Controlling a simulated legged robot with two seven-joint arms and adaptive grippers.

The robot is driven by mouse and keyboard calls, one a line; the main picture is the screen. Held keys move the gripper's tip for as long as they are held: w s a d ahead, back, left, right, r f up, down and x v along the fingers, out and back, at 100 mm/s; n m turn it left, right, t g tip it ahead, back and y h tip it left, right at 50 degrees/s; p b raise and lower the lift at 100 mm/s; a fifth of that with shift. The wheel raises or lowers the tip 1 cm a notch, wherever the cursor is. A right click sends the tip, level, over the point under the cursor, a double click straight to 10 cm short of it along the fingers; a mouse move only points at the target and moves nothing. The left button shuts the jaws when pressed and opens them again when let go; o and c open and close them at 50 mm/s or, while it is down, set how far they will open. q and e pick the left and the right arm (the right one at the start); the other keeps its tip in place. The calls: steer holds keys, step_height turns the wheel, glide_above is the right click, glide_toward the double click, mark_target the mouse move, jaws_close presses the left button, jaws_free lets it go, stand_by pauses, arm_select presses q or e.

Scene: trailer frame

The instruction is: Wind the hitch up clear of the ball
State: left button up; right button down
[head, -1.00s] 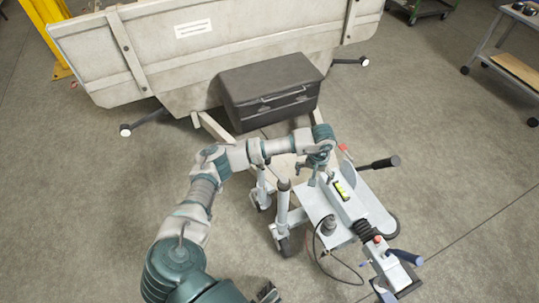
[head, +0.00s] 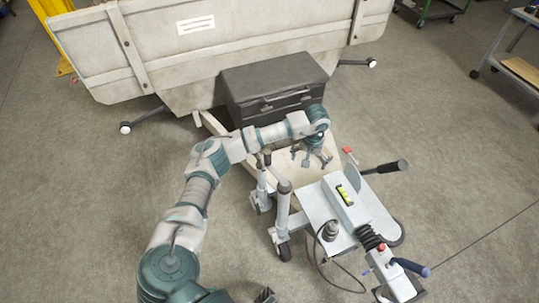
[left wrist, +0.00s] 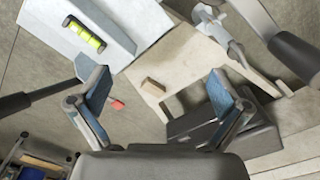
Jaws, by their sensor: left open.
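My left gripper (head: 312,162) is open and empty above the trailer's drawbar in the head view. Its two fingers stand wide apart in the left wrist view (left wrist: 155,95). A small tan block (left wrist: 153,87) shows between them, below. The pale hitch housing (head: 362,212) with a green spirit level (head: 345,195) is to the gripper's lower right. The coupling end (head: 398,288) has a blue-grip lever (head: 412,267). The jockey post (head: 283,208) with its wheel stands left of the housing. I cannot make out the ball. My right gripper cannot be made out.
A black-grip handle (head: 386,167) sticks out right of the housing, near a red tab (head: 347,150). A dark toolbox (head: 275,85) sits before the trailer body (head: 150,50). A black cable (head: 318,262) loops below.

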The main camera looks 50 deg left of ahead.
mark_target(268, 152)
arm_select(q)
steer(key=shift+s+a+p, duration=0.3)
steer(key=shift+s+a, duration=1.05)
steer(key=shift+a, duration=0.65)
steer(key=shift+s+a+p, duration=0.25)
steer(key=shift+s+a, duration=1.15)
steer(key=shift+a, duration=0.6)
steer(key=shift+s+a+p, duration=0.3)
steer(key=shift+s+a, duration=1.05)
steer(key=shift+a, duration=0.65)
arm_select(e)
steer(key=shift+s+d+f+g+h, duration=0.15)
steer(key=shift+s+d+f+g, duration=0.15)
steer(key=shift+s+g, duration=0.35)
steer(key=shift+s+d+f+g+h, duration=0.25)
steer(key=shift+s+g, duration=0.1)
steer(key=shift+s, duration=0.55)
steer(key=shift+s+d+f+g+h, duration=0.1)
steer(key=shift+s+d+f+g, duration=0.2)
steer(key=shift+s+g, duration=0.35)
steer(key=shift+s, duration=0.15)
arm_select(q)
jaws_close()
arm_select(e)
steer(key=shift+a, duration=0.1)
arm_select(q)
steer(key=shift+f, duration=0.2)
arm_select(e)
steer(key=shift+w+t, duration=0.2)
steer(key=shift+t, duration=0.15)
